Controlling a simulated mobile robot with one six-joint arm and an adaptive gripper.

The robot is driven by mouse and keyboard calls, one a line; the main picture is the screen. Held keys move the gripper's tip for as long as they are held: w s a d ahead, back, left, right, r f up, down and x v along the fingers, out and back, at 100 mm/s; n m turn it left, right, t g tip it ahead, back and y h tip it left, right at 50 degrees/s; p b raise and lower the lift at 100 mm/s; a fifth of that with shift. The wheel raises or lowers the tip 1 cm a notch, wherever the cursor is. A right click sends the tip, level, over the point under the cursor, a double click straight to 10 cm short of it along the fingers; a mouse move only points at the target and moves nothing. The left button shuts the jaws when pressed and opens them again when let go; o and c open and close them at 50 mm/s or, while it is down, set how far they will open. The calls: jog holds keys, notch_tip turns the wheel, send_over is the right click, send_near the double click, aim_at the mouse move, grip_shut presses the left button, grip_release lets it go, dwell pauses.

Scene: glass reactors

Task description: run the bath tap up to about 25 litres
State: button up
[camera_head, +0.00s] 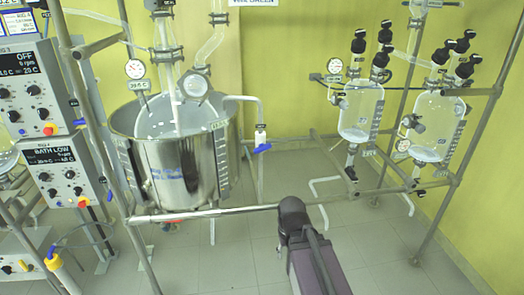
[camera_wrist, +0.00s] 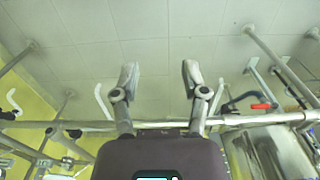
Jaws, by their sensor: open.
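The bath (camera_head: 185,185) is a wide steel vessel with a glass flask in it, left of centre in the head view. A tap with a blue lever (camera_head: 262,148) sits on a thin pipe (camera_head: 245,98) that bends over the bath's right rim. The water level inside cannot be read. The control box by the bath shows "BATH LOW" (camera_head: 50,152). In the wrist view my gripper (camera_wrist: 160,75) is open and empty, its two fingers apart over the floor.
A horizontal rail (camera_head: 205,213) runs in front of the bath, and crosses behind my gripper in the wrist view. Glass reactors (camera_head: 360,110) (camera_head: 437,125) hang on a frame at right. Another control box (camera_head: 33,90) stands at upper left. The tiled floor is open at lower right.

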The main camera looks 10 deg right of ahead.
jog(key=shift+o, duration=0.6)
jog(key=shift+a, duration=0.1)
jog(key=m+t+b, duration=0.8)
jog(key=m+t, duration=0.6)
jog(key=t, duration=0.4)
send_near(263, 150)
jog(key=shift+s+r, duration=0.1)
jog(key=shift+s, duration=1.55)
jog(key=shift+w+n, duration=0.1)
jog(key=shift+n, duration=0.2)
jog(key=w, duration=1.3)
jog(key=shift+w, duration=0.3)
